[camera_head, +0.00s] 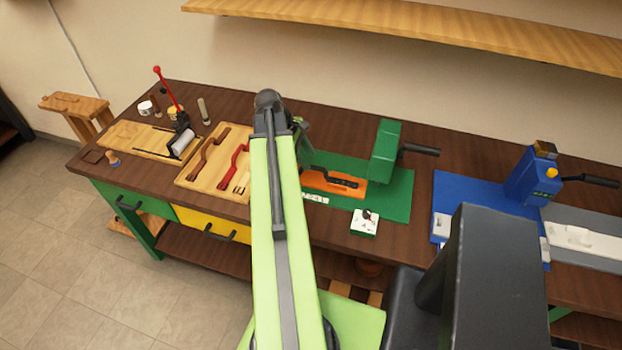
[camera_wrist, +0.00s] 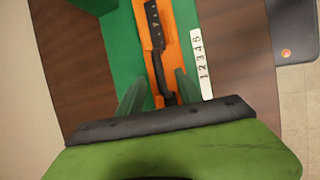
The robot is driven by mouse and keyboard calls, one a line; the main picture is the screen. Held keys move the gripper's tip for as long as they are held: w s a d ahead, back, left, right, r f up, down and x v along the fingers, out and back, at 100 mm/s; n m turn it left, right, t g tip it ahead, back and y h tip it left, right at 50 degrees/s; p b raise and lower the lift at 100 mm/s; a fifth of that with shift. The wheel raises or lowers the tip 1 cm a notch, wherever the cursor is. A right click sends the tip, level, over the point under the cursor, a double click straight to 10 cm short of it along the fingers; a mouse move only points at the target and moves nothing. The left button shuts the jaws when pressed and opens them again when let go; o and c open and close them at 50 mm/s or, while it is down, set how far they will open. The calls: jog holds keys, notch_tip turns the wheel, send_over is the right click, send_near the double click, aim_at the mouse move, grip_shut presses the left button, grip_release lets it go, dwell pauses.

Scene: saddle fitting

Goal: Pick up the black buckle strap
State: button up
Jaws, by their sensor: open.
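The black buckle strap (camera_head: 340,180) lies lengthwise in an orange holder (camera_head: 315,180) on a green mat (camera_head: 398,197). In the wrist view the strap (camera_wrist: 153,25) is a dark bar with small marks or holes, narrowing to a curved lower end. My gripper (camera_wrist: 161,76) is open and empty, its two green fingers on either side of the orange holder and the strap's lower end. I cannot tell how high the fingertips are above it. In the head view my green arm hides most of the gripper and the left end of the holder.
A white numbered strip (camera_wrist: 202,65) lies right of the holder in the wrist view. A wooden tray (camera_head: 205,180) with brown and red straps is on the left.

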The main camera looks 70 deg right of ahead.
aim_at(314, 166)
jog(key=b+x, duration=0.4)
jog(key=x, duration=0.1)
jog(key=shift+w+d+f+b, duration=0.1)
jog(key=shift+f+b, duration=0.1)
jog(key=shift+b, duration=0.2)
jog(key=shift+r, duration=0.15)
grip_shut()
